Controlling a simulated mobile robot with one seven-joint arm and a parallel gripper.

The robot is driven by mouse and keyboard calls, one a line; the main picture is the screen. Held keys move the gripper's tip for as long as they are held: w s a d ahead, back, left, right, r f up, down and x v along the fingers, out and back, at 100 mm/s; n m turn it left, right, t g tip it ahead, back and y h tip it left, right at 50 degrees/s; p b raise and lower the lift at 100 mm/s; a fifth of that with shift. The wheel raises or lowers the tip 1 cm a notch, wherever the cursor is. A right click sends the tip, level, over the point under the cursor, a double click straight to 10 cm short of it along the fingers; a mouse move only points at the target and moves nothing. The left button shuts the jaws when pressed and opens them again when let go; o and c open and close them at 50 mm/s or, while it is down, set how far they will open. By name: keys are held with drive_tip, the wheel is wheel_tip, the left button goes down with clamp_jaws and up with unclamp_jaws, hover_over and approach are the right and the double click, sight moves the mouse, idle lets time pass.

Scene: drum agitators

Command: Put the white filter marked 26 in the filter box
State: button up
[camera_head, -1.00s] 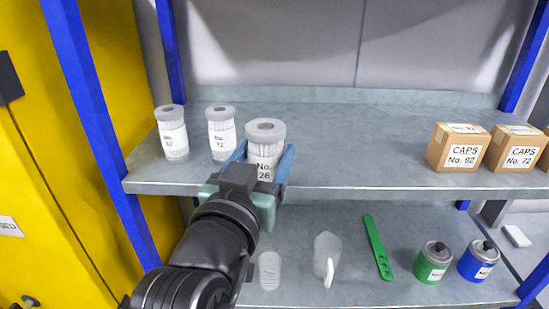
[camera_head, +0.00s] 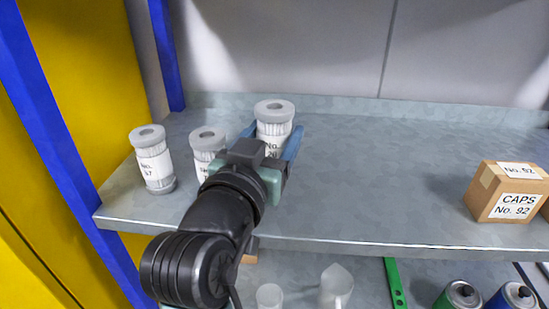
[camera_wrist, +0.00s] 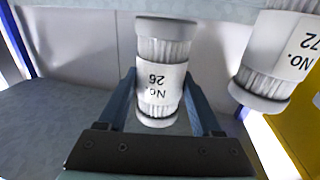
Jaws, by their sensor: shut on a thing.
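The white filter marked 26 (camera_head: 274,117) is upright between the blue fingers of my gripper (camera_head: 272,140) over the upper shelf. In the wrist view the filter (camera_wrist: 160,75) appears upside down, its No. 26 label readable, with a finger on each side. My gripper (camera_wrist: 163,100) is shut on it. I cannot tell whether its base touches the shelf; my arm hides it in the head view. No filter box is recognisable in these views.
Filter 57 (camera_head: 152,160) and another white filter (camera_head: 207,150) stand to the left; the latter reads No. 72 in the wrist view (camera_wrist: 280,55). A CAPS No. 92 carton (camera_head: 507,192) stands at right. The upper shelf (camera_head: 390,180) between is clear. Cans and jugs sit below.

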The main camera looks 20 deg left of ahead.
wheel_tip(320, 180, down, 4)
drive_tip(key=shift+s+r+p, duration=0.1)
drive_tip(key=shift+r+p, duration=0.05)
drive_tip(key=shift+p, duration=0.25)
drive_tip(key=shift+f, duration=0.5)
drive_tip(key=shift+f, duration=0.2)
drive_tip(key=o, duration=1.5)
drive_tip(key=shift+o, duration=0.2)
drive_tip(key=shift+r, duration=0.1)
